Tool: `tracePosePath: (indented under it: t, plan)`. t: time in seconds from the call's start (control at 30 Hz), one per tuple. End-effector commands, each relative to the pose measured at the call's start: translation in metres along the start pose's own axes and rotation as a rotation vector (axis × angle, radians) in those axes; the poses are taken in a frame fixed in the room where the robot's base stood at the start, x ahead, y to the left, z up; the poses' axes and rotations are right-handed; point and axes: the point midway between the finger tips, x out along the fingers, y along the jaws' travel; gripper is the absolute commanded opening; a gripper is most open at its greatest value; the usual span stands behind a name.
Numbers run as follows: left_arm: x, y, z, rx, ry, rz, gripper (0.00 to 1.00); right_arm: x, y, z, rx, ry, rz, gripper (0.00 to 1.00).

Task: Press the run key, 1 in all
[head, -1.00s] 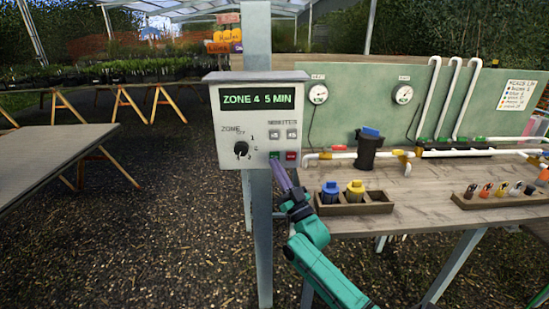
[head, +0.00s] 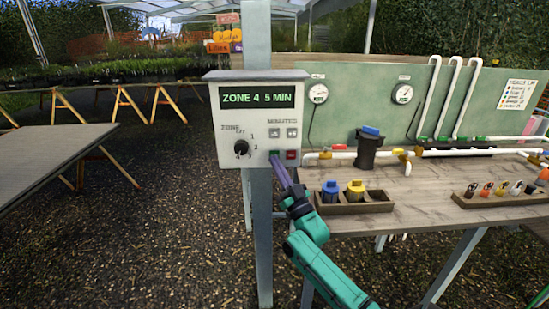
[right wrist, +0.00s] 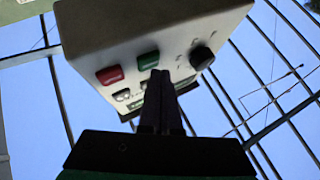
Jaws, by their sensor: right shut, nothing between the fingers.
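The control box (head: 230,128) is mounted on a grey post, and its display (head: 257,96) reads "ZONE 4 5 MIN". A green key (head: 274,154) sits low on its face, beside a red key (head: 291,155). The dark zone knob (head: 241,148) is to the left, and two grey minutes keys (head: 282,133) are above. My right gripper (head: 277,160) is shut and empty, its tips at or just below the green key. In the right wrist view the green key (right wrist: 148,60) shows just beyond the fingertips (right wrist: 158,76); I cannot tell whether they touch. My left gripper is out of view.
A wooden bench (head: 420,192) at the right holds a tray with blue-capped and yellow-capped parts (head: 355,190), a dark canister (head: 369,150), white pipes and a tray of small coloured pieces. The post (head: 258,230) stands under the box. A grey table (head: 50,165) is at left.

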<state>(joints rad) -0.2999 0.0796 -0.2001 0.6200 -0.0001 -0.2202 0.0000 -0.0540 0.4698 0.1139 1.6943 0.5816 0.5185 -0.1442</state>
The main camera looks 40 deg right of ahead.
Motion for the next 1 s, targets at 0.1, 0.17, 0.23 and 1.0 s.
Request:
tracePosePath:
  t: [0.1, 0.17, 0.23, 1.0]
  plan:
    - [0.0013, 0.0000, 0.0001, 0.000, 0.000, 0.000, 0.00, 0.0010, 0.0009, 0.0010, -0.001, 0.000, 0.000, 0.00]
    - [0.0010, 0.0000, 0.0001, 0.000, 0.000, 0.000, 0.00, 0.0010, 0.0008, 0.0008, -0.001, 0.000, 0.000, 0.00]
    - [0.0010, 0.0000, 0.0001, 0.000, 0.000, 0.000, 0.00, 0.0011, 0.0008, 0.0008, -0.001, 0.000, 0.000, 0.00]
    - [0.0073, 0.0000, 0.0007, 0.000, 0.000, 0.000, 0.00, 0.0062, 0.0046, 0.0054, 0.000, -0.001, -0.001, 0.00]
